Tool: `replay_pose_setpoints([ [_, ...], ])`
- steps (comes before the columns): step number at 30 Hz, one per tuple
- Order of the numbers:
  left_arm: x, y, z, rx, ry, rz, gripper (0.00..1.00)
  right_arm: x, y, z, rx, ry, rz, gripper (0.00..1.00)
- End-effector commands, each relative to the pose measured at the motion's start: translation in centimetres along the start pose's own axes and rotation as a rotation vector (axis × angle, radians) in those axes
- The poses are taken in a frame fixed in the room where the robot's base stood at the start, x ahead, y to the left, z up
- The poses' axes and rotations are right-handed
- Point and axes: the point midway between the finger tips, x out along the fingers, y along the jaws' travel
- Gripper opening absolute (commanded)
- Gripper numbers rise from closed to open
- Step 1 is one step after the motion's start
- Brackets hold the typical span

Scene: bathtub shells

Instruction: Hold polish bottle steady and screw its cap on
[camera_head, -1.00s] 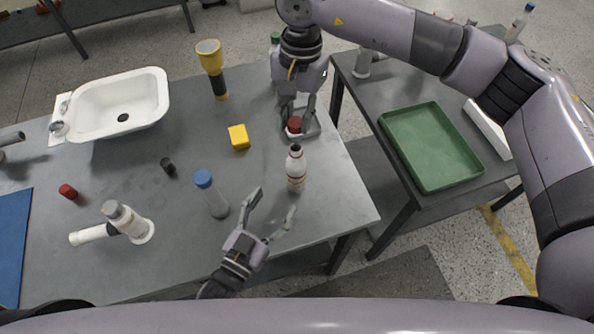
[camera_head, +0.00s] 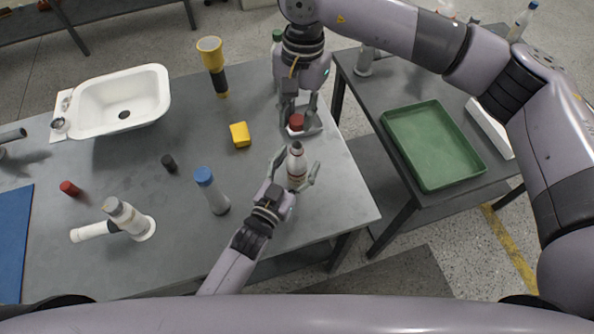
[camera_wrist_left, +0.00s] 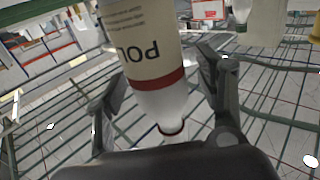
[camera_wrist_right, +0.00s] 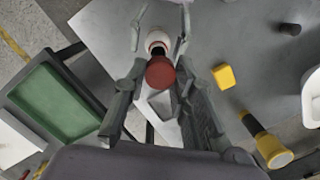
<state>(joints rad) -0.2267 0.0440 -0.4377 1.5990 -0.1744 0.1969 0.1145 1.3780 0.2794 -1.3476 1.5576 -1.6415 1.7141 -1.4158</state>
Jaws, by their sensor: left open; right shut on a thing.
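The white polish bottle (camera_head: 296,167) stands upright near the right end of the table, its dark neck uncapped. Its label and dark red band fill the left wrist view (camera_wrist_left: 155,55). My left gripper (camera_head: 296,174) is open, with one finger on each side of the bottle; whether either finger touches it I cannot tell. My right gripper (camera_head: 300,120) is shut on the red cap (camera_head: 297,122), just beyond the bottle and apart from its neck in the head view. In the right wrist view the cap (camera_wrist_right: 160,72) partly overlaps the bottle's neck.
A yellow block (camera_head: 239,135), a blue-capped bottle (camera_head: 212,192) and a yellow-black flashlight (camera_head: 213,68) stand to the left. A green tray (camera_head: 432,146) lies on the side table. The table's right edge is close to the bottle.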

Motion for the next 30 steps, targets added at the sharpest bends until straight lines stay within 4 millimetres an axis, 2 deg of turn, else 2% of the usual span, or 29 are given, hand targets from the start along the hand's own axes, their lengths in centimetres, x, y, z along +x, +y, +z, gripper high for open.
replay_pose_setpoints([
  [10, 0.30, 0.01, 0.00, 0.000, 0.000, 0.000, 0.64, 0.00, -0.01, 0.01, 0.000, 0.000, 0.000, 0.16],
  [30, 0.26, 0.00, 0.01, 0.000, 0.000, 0.000, 0.19, 0.00, -0.01, 0.01, 0.000, 0.000, 0.000, 0.16],
])
